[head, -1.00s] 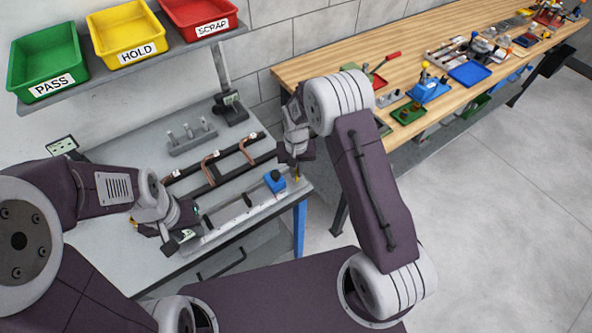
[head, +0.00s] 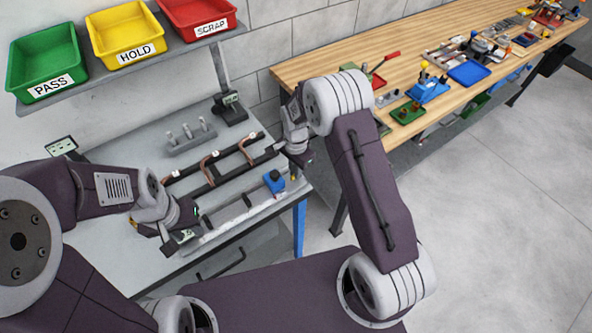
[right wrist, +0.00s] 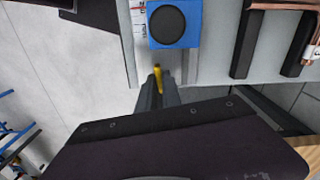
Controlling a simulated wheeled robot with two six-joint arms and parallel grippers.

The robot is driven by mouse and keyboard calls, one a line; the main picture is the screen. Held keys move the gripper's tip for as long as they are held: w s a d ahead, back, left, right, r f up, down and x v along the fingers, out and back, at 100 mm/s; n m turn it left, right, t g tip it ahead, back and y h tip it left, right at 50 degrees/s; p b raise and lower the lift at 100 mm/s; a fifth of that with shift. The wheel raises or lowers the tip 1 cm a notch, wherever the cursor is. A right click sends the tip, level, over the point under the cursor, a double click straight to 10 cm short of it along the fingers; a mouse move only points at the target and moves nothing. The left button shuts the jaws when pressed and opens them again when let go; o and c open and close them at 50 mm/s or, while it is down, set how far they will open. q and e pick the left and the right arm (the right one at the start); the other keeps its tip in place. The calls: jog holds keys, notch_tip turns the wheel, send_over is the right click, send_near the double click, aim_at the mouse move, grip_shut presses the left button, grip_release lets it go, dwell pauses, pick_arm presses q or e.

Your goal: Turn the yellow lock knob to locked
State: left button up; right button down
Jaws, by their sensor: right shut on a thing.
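The yellow lock knob (right wrist: 157,74) shows in the right wrist view as a short yellow piece at the edge of the grey fixture, beside the blue block (right wrist: 174,24) with its round dark top. My right gripper (right wrist: 158,88) is shut on the knob, its dark fingers on either side. In the head view my right gripper (head: 297,167) is at the right end of the fixture (head: 240,215), next to the blue block (head: 274,181). The knob is mostly hidden there. My left gripper (head: 180,243) is at the fixture's left end; its fingers are too unclear to judge.
Copper tubes (head: 210,164) in dark sleeves lie behind the fixture on the grey table (head: 115,233). A grey stand with pegs (head: 190,142) is further back. Green, yellow and red bins (head: 125,38) sit on a shelf above. A wooden bench (head: 330,62) is at the right.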

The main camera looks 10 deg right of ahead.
jog(key=shift+w+r+m, duration=0.1)
jog(key=shift+m, duration=0.9)
jog(key=c, duration=1.5)
grip_release()
jog(key=shift+a, duration=0.1)
jog(key=shift+r, duration=0.2)
notch_tip(320, 180, up, 9)
jog(key=shift+f+b, duration=0.15)
jog(key=shift+b, duration=0.65)
